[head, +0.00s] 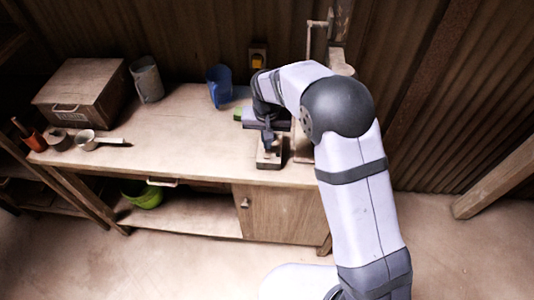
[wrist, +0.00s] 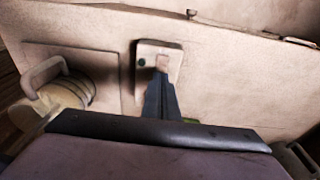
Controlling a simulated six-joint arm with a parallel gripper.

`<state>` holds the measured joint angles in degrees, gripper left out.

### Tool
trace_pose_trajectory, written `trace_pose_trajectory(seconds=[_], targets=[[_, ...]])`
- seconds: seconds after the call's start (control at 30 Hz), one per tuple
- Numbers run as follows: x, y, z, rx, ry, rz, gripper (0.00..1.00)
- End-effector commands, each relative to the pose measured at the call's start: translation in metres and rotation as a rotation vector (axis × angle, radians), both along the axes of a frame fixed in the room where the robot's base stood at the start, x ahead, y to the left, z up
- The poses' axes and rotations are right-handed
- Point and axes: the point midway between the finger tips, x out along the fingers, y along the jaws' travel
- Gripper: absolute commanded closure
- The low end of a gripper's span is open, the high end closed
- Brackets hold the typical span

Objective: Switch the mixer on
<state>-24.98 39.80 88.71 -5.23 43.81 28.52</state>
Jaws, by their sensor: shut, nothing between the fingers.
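A small pale box (head: 270,162) sits on the workbench near its front edge. In the wrist view the box (wrist: 174,53) has a dark green dot on its face and a lighter part right at my fingertips. My gripper (head: 269,146) points down over the box, and in the wrist view its fingers (wrist: 162,72) are shut together and empty. The fingertips overlap the box; whether they touch it I cannot tell. A pale round vessel with a handle (wrist: 62,95) stands beside the box on a square plate (wrist: 108,60); whether it belongs to the mixer I cannot tell.
On the workbench (head: 190,150) are a wooden chest (head: 84,92), a grey jug (head: 147,80), a blue jug (head: 220,86), a small pan (head: 88,140) and a red-brown pot (head: 29,136). A green bowl (head: 143,194) is on the shelf below. The middle of the bench top is clear.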

Motion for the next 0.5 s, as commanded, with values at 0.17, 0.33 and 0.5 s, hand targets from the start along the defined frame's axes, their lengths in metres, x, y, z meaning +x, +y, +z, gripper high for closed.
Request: trace_pose_trajectory(seconds=[0.17, 0.33, 0.5], targets=[[0.0, 0.0, -0.0003, 0.0, 0.0, 0.0, 1.0], [0.0, 0.0, -0.0018, 0.0, 0.0, 0.0, 1.0], [-0.0001, 0.0, -0.0043, 0.0, 0.0, 0.0, 1.0]])
